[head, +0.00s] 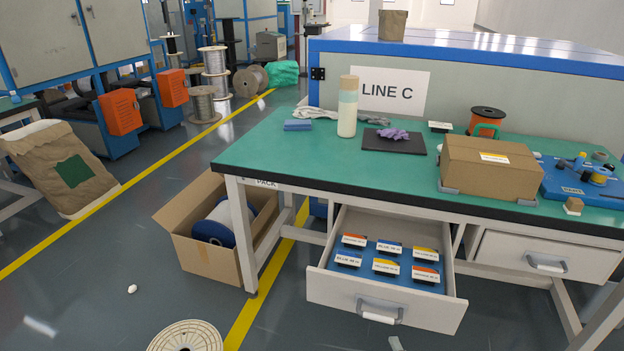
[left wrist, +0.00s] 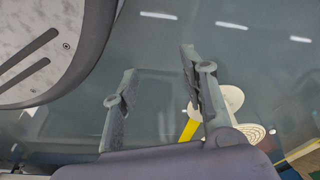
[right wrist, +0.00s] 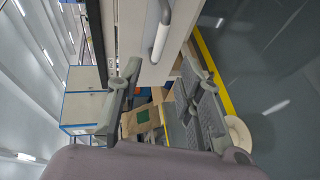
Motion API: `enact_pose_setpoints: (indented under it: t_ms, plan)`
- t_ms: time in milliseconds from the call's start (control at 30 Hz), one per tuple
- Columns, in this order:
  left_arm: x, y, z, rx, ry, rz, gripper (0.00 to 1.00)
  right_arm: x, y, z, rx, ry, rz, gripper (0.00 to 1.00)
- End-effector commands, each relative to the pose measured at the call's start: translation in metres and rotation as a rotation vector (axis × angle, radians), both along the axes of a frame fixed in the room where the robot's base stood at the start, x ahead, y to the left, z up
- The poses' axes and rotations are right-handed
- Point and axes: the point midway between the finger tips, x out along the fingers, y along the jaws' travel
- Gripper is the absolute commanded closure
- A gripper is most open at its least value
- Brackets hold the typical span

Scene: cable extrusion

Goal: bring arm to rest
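Neither of my arms clearly shows in the head view. My left gripper (left wrist: 155,75) shows in the left wrist view with its two fingers apart and only the grey floor between them. It touches nothing that I can see. My right gripper (right wrist: 160,75) shows in the right wrist view with its fingers spread and nothing held between them. Behind its fingers are a drawer front with a white handle (right wrist: 161,40) and, farther off, a brown sack with a green patch (right wrist: 137,121).
The green-topped table (head: 290,155) has an open drawer (head: 335,287) holding several labelled boxes. A cardboard box (head: 490,166) and a cream bottle (head: 348,106) stand on top. An open carton (head: 205,257) and a round cream reel (head: 187,337) are on the floor.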

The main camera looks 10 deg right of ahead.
Motion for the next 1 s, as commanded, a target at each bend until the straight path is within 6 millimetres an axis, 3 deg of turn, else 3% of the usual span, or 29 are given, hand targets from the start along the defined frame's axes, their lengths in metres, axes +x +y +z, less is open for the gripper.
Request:
enact_pose_setpoints:
  t_ms: [67, 133, 267, 400, 600, 733, 800, 1000]
  plan:
    - [0.000, 0.000, 0.000, 0.000, 0.001, 0.000, 0.60, -0.001, 0.000, -0.008, 0.028, 0.016, -0.013, 0.66]
    - [0.000, 0.000, 0.000, 0.000, 0.001, 0.000, 0.60, -0.003, -0.001, -0.028, 0.099, 0.058, -0.047, 0.66]
    - [0.000, 0.000, 0.000, 0.000, 0.001, 0.000, 0.60, -0.020, 0.002, -0.098, 0.348, 0.219, -0.184, 0.66]
    - [0.000, 0.000, 0.000, 0.000, 0.001, 0.000, 0.60, -0.060, 0.017, -0.185, 0.632, 0.453, -0.393, 0.66]
    - [0.000, 0.000, 0.000, 0.000, 0.001, 0.000, 0.60, -0.127, 0.046, -0.265, 0.885, 0.741, -0.670, 0.66]
    - [0.000, 0.000, 0.000, 0.000, 0.001, 0.000, 0.60, -0.175, 0.065, -0.299, 0.992, 0.918, -0.856, 0.66]
    - [-0.014, 0.002, 0.006, 0.002, 0.018, -0.002, 0.60, -0.186, 0.063, -0.291, 0.985, 0.921, -0.857, 0.66]
    - [-0.053, 0.008, 0.002, 0.006, 0.046, -0.009, 0.60, -0.224, 0.056, -0.294, 0.967, 0.943, -0.865, 0.66]
